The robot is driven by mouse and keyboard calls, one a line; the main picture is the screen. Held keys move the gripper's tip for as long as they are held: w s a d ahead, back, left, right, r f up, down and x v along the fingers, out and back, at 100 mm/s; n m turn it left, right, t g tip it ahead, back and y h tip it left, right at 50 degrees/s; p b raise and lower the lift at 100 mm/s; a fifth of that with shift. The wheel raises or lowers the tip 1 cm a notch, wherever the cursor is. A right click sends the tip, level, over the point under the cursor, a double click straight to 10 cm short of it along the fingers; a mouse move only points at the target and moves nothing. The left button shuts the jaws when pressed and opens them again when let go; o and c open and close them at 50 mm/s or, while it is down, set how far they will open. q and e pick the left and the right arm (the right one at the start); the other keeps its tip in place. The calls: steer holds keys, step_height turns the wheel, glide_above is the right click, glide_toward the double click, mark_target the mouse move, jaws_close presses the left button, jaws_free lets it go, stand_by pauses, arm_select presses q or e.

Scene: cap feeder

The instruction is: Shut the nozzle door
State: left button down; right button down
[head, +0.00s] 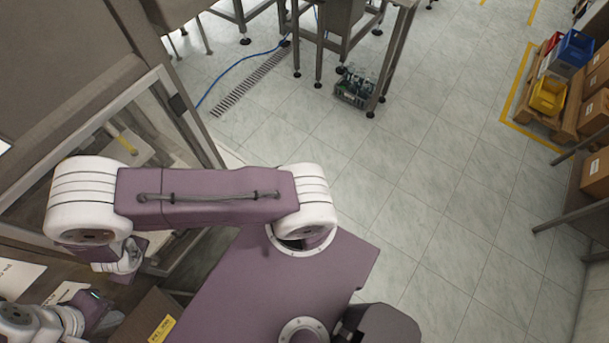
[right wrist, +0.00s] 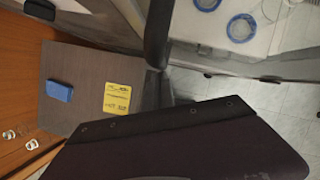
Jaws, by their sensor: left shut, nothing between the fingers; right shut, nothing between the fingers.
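A metal-framed clear panel (head: 83,118) is on the machine at the left of the head view. I cannot tell for sure whether it is the nozzle door, or whether it stands open or shut. My arm hides part of the machine front. My left gripper (head: 98,309) is at the lower left, shut and empty, below and apart from the panel.
The box carries a yellow label (right wrist: 118,97) and a blue block (right wrist: 59,91). Blue rings (right wrist: 241,28) lie inside the machine. Papers (head: 18,277) lie at far left. The tiled floor (head: 440,200) is clear at right, with a pallet (head: 525,117) holding bins beyond.

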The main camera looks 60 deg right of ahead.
steer(key=p+v, duration=0.2)
steer(key=v, duration=0.7)
steer(key=shift+a+r, duration=0.1)
